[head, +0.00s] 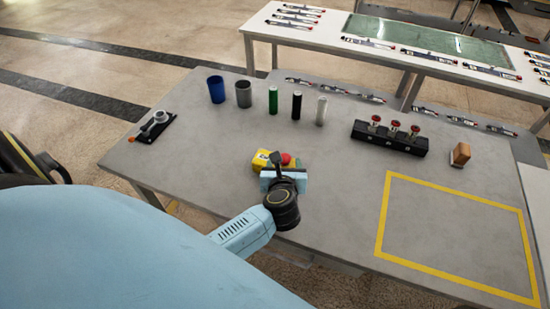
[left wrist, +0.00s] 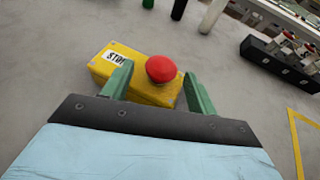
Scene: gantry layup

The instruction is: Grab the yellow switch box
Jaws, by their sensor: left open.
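The yellow switch box (head: 260,163) sits on the grey table near its front middle, with a red mushroom button (head: 285,159) on top. In the left wrist view the yellow switch box (left wrist: 138,88) lies ahead, with a white STOP label and the red button (left wrist: 161,69). My left gripper (head: 283,168) is over the near side of the box and hides part of it. In the left wrist view my left gripper (left wrist: 158,92) is open, its two green fingers apart on either side of the button end. I cannot tell whether they touch the box. My right gripper is not in view.
Behind the box stand a blue cup (head: 217,90), a grey cup (head: 243,94) and green, black and white cylinders. A black block with red knobs (head: 389,137) and a brown block (head: 460,154) are to the right. A yellow taped square (head: 455,235) is empty.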

